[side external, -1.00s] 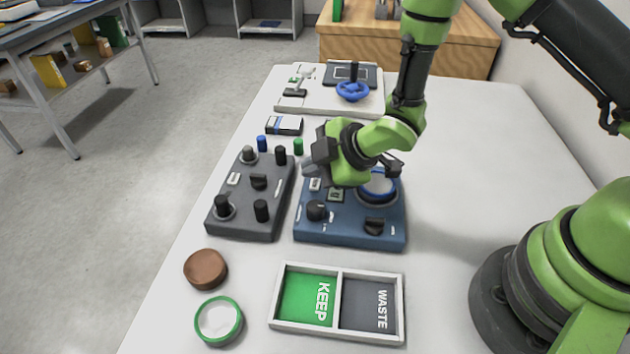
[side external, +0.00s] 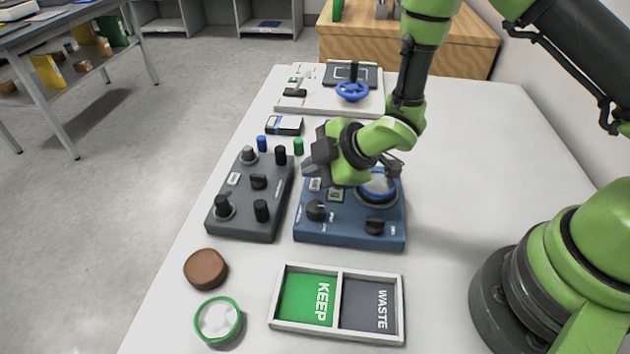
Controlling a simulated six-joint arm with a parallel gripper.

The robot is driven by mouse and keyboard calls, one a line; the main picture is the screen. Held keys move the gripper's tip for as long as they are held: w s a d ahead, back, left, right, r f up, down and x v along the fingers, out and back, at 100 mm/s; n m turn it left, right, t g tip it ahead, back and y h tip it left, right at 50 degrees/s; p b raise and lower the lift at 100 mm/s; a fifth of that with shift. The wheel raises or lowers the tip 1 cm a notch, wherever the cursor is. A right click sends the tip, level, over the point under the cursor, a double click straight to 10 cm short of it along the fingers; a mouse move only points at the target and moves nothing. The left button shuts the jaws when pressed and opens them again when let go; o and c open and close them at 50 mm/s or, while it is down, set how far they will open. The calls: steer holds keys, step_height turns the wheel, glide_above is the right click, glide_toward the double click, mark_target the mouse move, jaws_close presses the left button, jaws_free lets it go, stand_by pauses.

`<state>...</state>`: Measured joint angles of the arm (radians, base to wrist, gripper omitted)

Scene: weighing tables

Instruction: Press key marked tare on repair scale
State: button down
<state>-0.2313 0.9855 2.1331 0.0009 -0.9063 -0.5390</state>
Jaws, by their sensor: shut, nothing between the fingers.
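The blue panel (side external: 345,234) in the middle of the table carries a round blue-and-silver plate (side external: 378,187), black knobs and small light keys. A pale key (side external: 314,184) and a greenish square (side external: 336,195) show at its upper left. Their markings are too small to read, so I cannot tell which is tare. My gripper (side external: 309,168) is shut and empty, over the panel's far left edge, close to the pale key. I cannot tell whether it touches anything. My wrist hides the panel's far part.
A dark grey panel (side external: 235,225) with black knobs stands left of the blue one. A KEEP/WASTE tray (side external: 340,300), a brown disc (side external: 205,269) and a green-rimmed disc (side external: 218,320) lie in front. A white board (side external: 330,106) with a blue handwheel (side external: 352,91) lies behind.

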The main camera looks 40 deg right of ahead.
mark_target(318, 187)
steer(key=shift+f, duration=0.15)
stand_by(0.6)
steer(key=shift+f, duration=0.3)
steer(key=shift+f, duration=0.6)
stand_by(1.1)
steer(key=shift+r, duration=0.1)
steer(key=shift+s+d+r, duration=0.1)
steer(key=shift+s+r, duration=0.25)
steer(key=shift+s, duration=0.05)
steer(key=shift+r, duration=0.1)
steer(key=shift+w+r, duration=0.1)
steer(key=shift+r, duration=2.45)
